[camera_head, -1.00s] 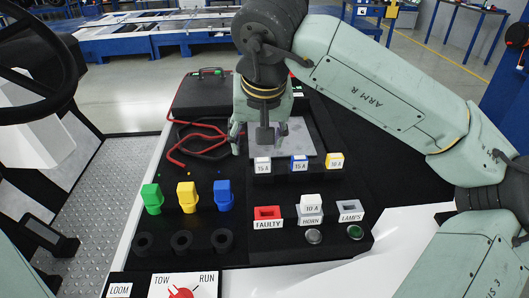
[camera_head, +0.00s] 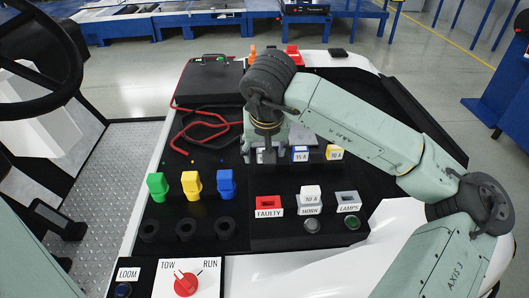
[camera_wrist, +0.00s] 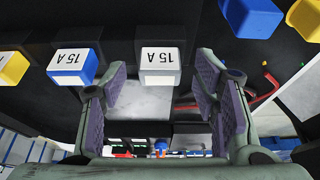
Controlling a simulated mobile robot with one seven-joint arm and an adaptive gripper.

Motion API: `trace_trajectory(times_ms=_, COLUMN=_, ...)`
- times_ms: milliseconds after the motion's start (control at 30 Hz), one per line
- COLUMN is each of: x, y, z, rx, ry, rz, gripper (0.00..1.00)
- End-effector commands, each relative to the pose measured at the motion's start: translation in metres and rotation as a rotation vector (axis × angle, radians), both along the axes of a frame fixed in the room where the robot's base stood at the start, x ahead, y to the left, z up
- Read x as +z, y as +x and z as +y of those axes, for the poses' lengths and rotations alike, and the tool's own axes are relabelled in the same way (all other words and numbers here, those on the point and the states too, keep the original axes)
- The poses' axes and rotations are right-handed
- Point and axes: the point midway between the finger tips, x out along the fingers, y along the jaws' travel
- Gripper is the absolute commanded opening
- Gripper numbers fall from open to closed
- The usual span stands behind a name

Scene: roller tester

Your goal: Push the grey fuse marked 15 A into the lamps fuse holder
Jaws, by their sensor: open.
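The grey fuse marked 15 A (camera_wrist: 159,68) stands at the end of the fuse row, beside a blue 15 A fuse (camera_wrist: 73,66). My gripper (camera_wrist: 160,78) is open, with one finger on each side of the grey fuse and gaps visible between. In the head view my gripper (camera_head: 262,153) is low over the row's left end and mostly hides the grey fuse. The lamps fuse holder (camera_head: 348,196) is a grey socket with an empty-looking slot, at the right of the holder row, with a LAMPS label.
The horn holder (camera_head: 311,198) carries a 10 A fuse, and a red FAULTY holder (camera_head: 268,202) is left of it. A yellow fuse (camera_head: 334,152) is right of the blue one. Green, yellow and blue connectors stand to the left; a red knob (camera_head: 186,284) is in front.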

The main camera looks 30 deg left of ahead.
Motion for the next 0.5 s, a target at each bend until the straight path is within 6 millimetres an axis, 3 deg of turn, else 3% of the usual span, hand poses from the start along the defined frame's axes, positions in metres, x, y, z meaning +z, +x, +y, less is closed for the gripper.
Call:
trace_trajectory(times_ms=233, x=-0.0022, y=0.0007, z=0.0006, rx=0.001, ry=0.001, rz=-0.002, gripper=0.55)
trace_trajectory(times_ms=500, x=-0.0019, y=0.0006, z=0.0005, rx=0.000, ry=0.001, rz=-0.001, gripper=0.38)
